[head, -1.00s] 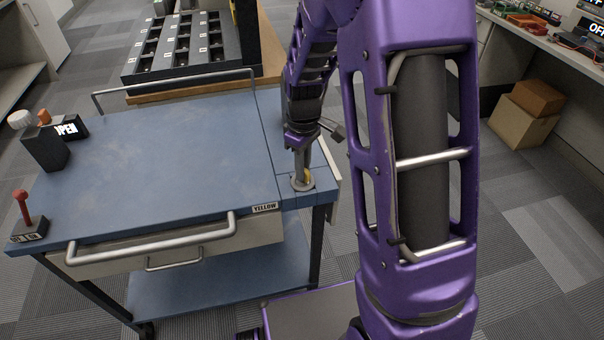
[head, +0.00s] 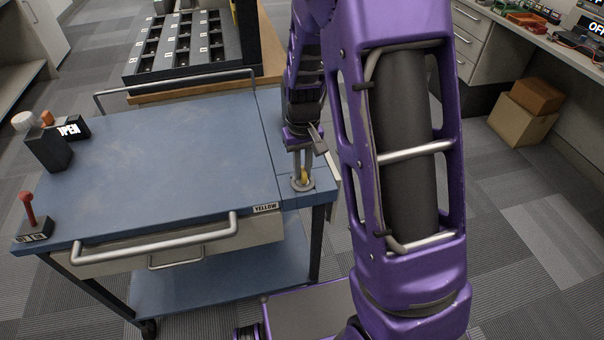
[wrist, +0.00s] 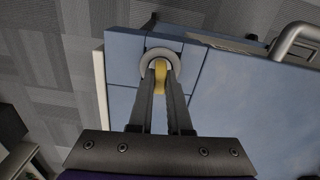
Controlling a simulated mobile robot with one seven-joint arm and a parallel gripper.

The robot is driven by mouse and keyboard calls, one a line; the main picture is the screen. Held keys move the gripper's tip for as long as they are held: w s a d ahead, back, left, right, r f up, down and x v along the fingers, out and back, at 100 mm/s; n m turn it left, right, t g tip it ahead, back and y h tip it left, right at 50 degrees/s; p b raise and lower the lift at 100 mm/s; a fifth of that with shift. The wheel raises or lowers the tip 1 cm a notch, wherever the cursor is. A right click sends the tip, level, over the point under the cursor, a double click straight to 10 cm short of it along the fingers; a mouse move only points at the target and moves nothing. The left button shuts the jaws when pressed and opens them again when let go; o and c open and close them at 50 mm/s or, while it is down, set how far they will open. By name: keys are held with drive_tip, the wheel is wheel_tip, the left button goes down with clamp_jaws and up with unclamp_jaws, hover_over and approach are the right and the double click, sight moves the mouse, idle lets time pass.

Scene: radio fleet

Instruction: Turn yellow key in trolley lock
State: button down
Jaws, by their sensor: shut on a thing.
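The blue trolley (head: 150,160) stands at the left and middle of the head view. A round metal lock (head: 303,185) sits on its right front corner, beside the label reading YELLOW (head: 265,208). The yellow key (head: 304,175) stands in the lock. My gripper (head: 302,176) points down over the lock with its fingers shut on the key. In the wrist view the yellow key (wrist: 160,76) shows between the two fingertips (wrist: 161,72), inside the lock's grey ring (wrist: 146,62). The key's lower part is hidden in the lock.
A front handle (head: 155,238) and a drawer are on the trolley's near side. A black slotted rack (head: 180,50) stands behind. Cardboard boxes (head: 528,108) are on the floor at right.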

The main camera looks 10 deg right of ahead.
drive_tip(key=shift+r+m+p, duration=0.1)
drive_tip(key=shift+m+p, duration=0.35)
drive_tip(key=shift+m, duration=0.55)
drive_tip(key=shift+m+p, duration=0.3)
drive_tip(key=shift+m, duration=0.9)
drive_tip(key=c, duration=0.8)
unclamp_jaws()
